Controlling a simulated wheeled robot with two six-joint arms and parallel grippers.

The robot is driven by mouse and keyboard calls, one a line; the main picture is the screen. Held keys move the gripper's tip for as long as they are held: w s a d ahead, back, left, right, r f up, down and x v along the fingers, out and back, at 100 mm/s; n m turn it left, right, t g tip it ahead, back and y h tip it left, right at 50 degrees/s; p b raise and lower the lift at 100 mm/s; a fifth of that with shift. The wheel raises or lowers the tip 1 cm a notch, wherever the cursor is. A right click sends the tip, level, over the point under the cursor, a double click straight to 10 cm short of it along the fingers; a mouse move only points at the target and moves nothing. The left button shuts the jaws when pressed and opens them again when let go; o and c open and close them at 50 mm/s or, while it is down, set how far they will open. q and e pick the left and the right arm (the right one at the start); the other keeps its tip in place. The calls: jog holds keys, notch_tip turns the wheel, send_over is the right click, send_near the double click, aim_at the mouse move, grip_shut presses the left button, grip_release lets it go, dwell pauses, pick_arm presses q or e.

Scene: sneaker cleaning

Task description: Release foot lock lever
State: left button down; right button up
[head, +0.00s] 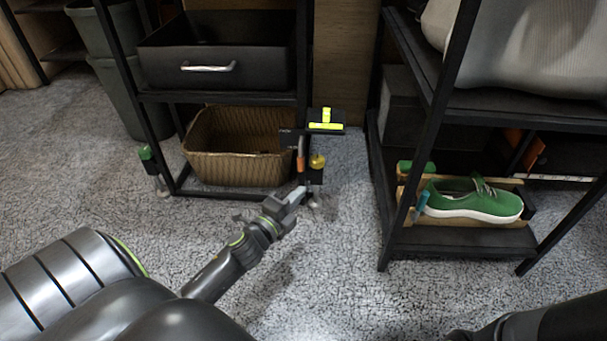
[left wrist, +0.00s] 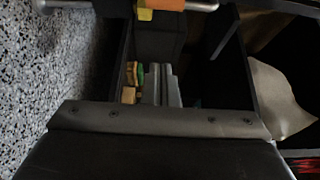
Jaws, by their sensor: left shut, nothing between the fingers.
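An orange upright piece (head: 301,156), which looks like the foot lock lever, stands at the front right leg of the left rack, beside a yellow knob (head: 317,161). My left gripper (head: 300,194) is shut and empty, just below this piece near the carpet. I cannot tell whether it touches it. In the left wrist view, grey finger-like parts (left wrist: 164,86) show in the middle, and an orange and yellow piece (left wrist: 160,5) shows on a metal bar at the top edge. My right gripper is out of view; only part of my right arm shows at the lower right.
The left rack holds a wicker basket (head: 237,145) below a black drawer (head: 217,56). A green sneaker (head: 471,200) sits on the right rack's low shelf. Carpet (head: 340,220) between the racks is clear.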

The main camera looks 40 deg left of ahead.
aim_at(301, 155)
pick_arm(q)
jog(key=w+a, duration=0.4)
jog(key=w, duration=0.4)
jog(key=shift+w, duration=0.25)
dwell(0.4)
jog(key=shift+s+a+p, duration=0.1)
jog(key=shift+p, duration=0.45)
jog(key=shift+a+m+p, duration=0.1)
jog(key=shift+m+p, duration=0.25)
jog(key=shift+m, duration=0.05)
